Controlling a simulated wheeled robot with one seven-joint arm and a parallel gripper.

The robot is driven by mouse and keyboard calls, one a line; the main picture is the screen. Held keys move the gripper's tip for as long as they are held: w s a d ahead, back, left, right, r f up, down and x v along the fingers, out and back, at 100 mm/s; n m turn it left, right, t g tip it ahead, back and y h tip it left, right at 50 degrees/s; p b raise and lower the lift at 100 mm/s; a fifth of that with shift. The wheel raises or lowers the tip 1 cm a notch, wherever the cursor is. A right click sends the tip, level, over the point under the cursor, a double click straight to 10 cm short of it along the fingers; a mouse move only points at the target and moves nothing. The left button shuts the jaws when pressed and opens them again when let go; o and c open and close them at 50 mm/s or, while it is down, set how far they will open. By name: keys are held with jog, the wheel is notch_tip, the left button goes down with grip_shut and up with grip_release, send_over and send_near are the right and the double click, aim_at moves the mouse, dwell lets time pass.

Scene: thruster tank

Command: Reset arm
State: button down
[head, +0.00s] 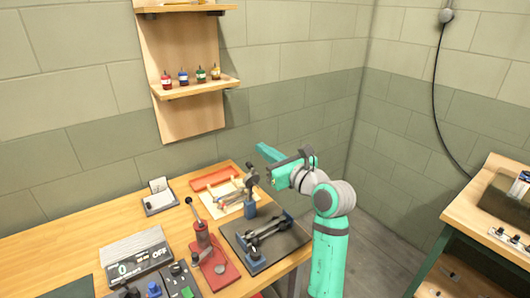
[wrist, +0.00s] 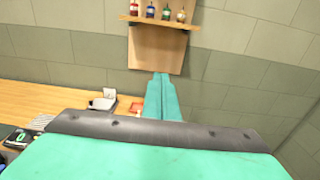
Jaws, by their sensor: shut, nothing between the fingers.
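My teal arm rises at the right end of the wooden workbench (head: 130,225) in the head view. My gripper (head: 262,149) points left, above the back right part of the bench, and touches nothing there. In the wrist view its two teal fingers (wrist: 162,77) lie side by side, closed together and empty. They point toward the wall with the wooden shelf board (wrist: 153,50).
Several small bottles stand on the wall shelf (head: 195,88). The bench holds a red lever press (head: 208,245), a dark fixture plate (head: 285,258), an orange tray (head: 213,178) and a display box (head: 137,262). Another bench (head: 460,215) stands right; floor shows between.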

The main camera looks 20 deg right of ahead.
jog(key=s+a+f+m+t+y, duration=0.1)
jog(key=s+a+f+m+y, duration=0.3)
jog(key=s+a+f, duration=0.5)
jog(key=s+a+f+m+t+y, duration=0.1)
jog(key=s+a+f+m+y, duration=0.2)
jog(key=s+a+f+m, duration=0.65)
jog(key=s+f+m+g+h, duration=0.1)
jog(key=s+f+m+h, duration=0.3)
jog(key=s+m, duration=0.4)
jog(key=s+f+m+g+h, duration=0.1)
jog(key=s+f+m+h, duration=0.3)
jog(key=s, duration=1)
jog(key=s+a+f+m+g+h, duration=0.1)
jog(key=s+f+m+h, duration=0.3)
jog(key=s+f+m, duration=0.5)
jog(key=s+m, duration=0.2)
jog(key=m, duration=0.3)
jog(key=shift+s+f+g+h, duration=0.15)
jog(key=shift+s+g+h, duration=0.1)
jog(key=shift+g+h, duration=0.05)
